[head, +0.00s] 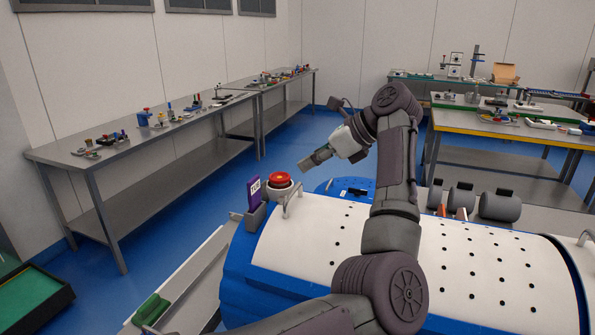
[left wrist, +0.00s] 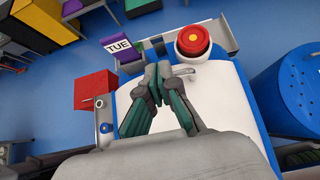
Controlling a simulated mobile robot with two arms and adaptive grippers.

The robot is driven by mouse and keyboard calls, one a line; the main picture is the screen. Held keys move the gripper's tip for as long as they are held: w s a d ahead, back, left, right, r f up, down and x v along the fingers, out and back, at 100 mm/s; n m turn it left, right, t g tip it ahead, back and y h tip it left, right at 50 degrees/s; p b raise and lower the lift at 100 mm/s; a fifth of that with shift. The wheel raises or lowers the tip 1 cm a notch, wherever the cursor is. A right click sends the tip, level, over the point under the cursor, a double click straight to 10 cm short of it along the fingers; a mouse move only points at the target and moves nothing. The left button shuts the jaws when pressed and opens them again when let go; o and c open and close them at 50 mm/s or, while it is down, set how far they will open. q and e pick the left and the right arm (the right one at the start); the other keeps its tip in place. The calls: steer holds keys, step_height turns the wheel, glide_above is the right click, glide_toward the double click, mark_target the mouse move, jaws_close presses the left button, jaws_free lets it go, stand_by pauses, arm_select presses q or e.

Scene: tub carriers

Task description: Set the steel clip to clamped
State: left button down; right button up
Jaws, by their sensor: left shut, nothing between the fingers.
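A blue tub carrier (head: 240,270) with a white perforated lid (head: 300,240) lies in front of me. A bent steel clip (head: 292,200) stands at the lid's far left end, close to a red round knob (head: 281,180). In the left wrist view the steel clip (left wrist: 207,75) shows partly, just right of my fingertips. My left gripper (head: 306,164) is shut and empty, above and slightly right of the clip in the head view. In the left wrist view its fingertips (left wrist: 172,72) are over the lid's end. I cannot tell whether they touch the clip. My right gripper is not in view.
A purple tag (head: 254,192) reading TUE stands beside the red knob. A red box (left wrist: 95,90) and a blue drum (left wrist: 288,95) flank the carrier in the left wrist view. Long grey workbenches (head: 130,150) line the left wall; blue floor between is open.

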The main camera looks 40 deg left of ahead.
arm_select(q)
steer(key=p, duration=0.4)
glide_toward(265, 188)
steer(key=x, duration=0.2)
steer(key=s+x, duration=0.1)
steer(key=x, duration=0.1)
steer(key=shift+a, duration=0.25)
steer(key=shift+s+a+f, duration=0.1)
steer(key=shift+a+f, duration=0.25)
steer(key=shift+f, duration=0.1)
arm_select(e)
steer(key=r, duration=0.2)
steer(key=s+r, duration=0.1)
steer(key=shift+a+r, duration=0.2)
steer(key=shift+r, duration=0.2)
arm_select(q)
steer(key=shift+a, duration=0.1)
